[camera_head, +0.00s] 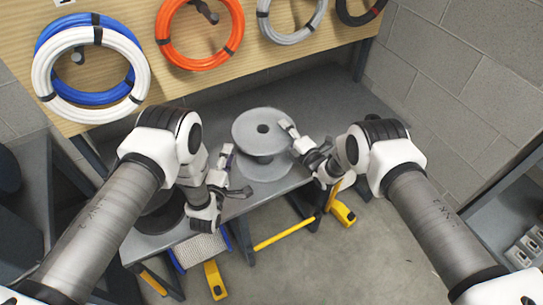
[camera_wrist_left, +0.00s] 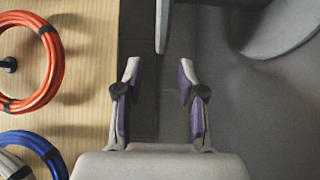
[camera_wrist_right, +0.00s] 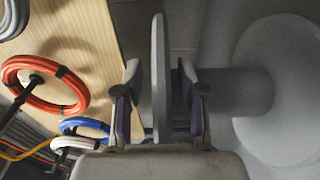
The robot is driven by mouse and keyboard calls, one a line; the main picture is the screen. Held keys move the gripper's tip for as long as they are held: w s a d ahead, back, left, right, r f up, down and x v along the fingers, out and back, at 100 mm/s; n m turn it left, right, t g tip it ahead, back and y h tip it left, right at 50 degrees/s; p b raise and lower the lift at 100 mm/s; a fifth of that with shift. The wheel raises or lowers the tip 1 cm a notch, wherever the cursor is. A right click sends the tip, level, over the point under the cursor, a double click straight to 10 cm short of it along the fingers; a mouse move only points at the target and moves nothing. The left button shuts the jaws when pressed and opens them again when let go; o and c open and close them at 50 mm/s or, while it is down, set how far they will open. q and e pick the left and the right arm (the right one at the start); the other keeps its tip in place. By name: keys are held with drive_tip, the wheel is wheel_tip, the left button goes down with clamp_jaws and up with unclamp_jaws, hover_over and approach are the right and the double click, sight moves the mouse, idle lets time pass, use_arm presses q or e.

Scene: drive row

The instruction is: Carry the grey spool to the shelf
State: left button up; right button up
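The grey spool (camera_head: 258,122) stands upright on the grey bench, with one flange on top and one below. My right gripper (camera_head: 296,143) is at the right edge of its top flange. In the right wrist view that flange (camera_wrist_right: 158,60) stands edge-on between the open fingers (camera_wrist_right: 160,95), with a gap showing on both sides. My left gripper (camera_head: 236,174) is open and empty, to the left of the spool. In the left wrist view the flange edge (camera_wrist_left: 162,25) is just beyond the open fingertips (camera_wrist_left: 160,85). I cannot tell which unit is the shelf.
A wooden board behind the bench holds orange (camera_head: 160,35), blue, white and grey coils. A grey unit with small boxes (camera_head: 527,245) stands at the right, a dark one (camera_head: 22,200) at the left. A dark round thing sits under my left arm. Yellow bars show below the bench (camera_head: 285,235).

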drive_tip(key=v, duration=1.2)
